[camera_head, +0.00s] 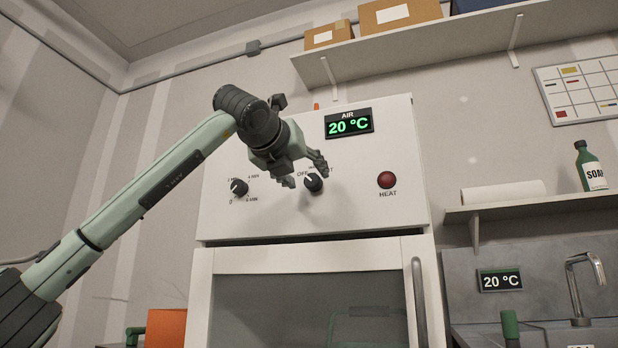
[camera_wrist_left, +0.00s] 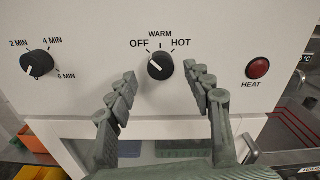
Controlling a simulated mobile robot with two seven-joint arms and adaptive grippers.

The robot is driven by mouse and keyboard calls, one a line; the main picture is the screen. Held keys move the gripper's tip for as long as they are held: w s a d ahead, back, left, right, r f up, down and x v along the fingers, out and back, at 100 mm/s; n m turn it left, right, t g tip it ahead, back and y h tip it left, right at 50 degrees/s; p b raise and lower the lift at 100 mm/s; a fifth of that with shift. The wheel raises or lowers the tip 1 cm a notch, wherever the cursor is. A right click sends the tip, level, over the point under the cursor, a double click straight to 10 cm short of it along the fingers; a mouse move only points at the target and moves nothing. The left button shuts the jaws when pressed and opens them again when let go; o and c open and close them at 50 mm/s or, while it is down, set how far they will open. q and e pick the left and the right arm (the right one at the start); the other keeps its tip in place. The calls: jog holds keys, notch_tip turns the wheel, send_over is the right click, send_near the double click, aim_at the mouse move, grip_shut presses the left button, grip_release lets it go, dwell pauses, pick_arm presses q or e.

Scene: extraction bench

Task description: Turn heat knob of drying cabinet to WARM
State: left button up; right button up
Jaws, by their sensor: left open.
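The heat knob (camera_head: 313,183) is a round black knob with a white pointer line on the white front of the drying cabinet (camera_head: 235,215). In the left wrist view the heat knob (camera_wrist_left: 160,66) has OFF, WARM and HOT printed around its top. Its pointer leans up and left, towards OFF. My left gripper (camera_head: 304,172) is open in front of the panel. Its fingers stand on either side of the knob in the wrist view, with gaps; contact does not show. In the head view they partly cover the labels. My right gripper is not in view.
A timer knob (camera_head: 239,187) is left of the heat knob, and an unlit-looking red HEAT lamp (camera_head: 386,180) is right. An AIR display (camera_head: 349,123) above reads 20 °C. The cabinet door handle (camera_head: 419,300) stands out below. A shelf (camera_head: 450,45) with boxes hangs above.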

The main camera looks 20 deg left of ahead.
pick_arm(q)
jog(key=shift+w+d, duration=0.1)
jog(key=shift+w, duration=0.8)
jog(key=c, duration=1.2)
jog(key=shift+o, duration=0.2)
